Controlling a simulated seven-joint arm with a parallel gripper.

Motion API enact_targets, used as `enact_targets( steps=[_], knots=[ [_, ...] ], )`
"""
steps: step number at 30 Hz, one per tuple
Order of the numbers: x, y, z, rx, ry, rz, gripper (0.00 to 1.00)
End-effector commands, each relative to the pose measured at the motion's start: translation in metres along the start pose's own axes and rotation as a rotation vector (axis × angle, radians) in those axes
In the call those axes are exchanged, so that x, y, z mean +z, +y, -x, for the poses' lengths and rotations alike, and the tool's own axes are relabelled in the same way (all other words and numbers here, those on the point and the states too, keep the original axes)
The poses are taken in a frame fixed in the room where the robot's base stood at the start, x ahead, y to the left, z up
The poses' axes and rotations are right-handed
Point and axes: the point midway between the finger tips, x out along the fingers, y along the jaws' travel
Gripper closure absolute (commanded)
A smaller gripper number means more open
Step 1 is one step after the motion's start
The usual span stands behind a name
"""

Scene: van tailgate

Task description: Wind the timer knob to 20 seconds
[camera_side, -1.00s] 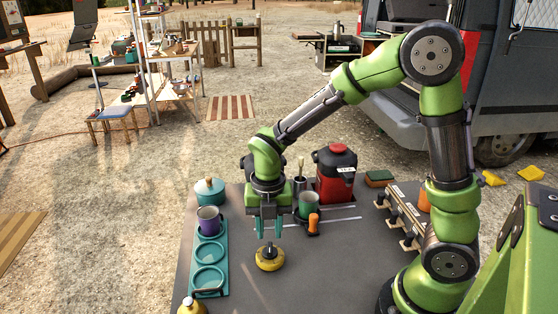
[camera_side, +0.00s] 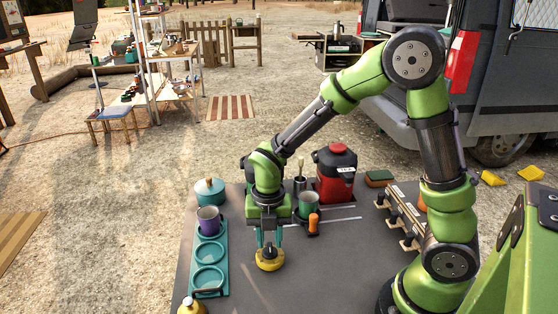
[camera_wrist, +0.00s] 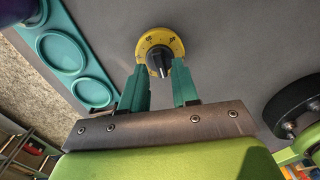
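The timer (camera_side: 270,262) is a round yellow dial with a black knob, standing on the grey table. In the wrist view, the yellow dial (camera_wrist: 149,40) has dark markings on its rim, too small to read surely. The black knob (camera_wrist: 159,62) sits in its middle. My gripper (camera_side: 269,243) points down directly over the timer, its teal fingertips at about knob height. In the wrist view, my gripper (camera_wrist: 158,68) has one finger on each side of the knob, with gaps visible. It is open and holds nothing.
A teal rack (camera_side: 222,257) with round rings and a purple mug (camera_side: 209,219) stands left of the timer. A green mug (camera_side: 309,200), an orange-handled tool (camera_side: 313,224) and a red jug (camera_side: 336,184) stand behind right. The table right of the timer is clear.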

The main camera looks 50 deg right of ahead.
Motion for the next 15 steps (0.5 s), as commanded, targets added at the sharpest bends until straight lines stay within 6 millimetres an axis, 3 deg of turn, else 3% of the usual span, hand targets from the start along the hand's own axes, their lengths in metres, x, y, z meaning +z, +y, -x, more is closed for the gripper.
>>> enact_targets(
  steps=[15],
  knots=[
    [0.0001,0.0001,-0.0106,0.000,0.000,0.000,0.70]
  ],
)
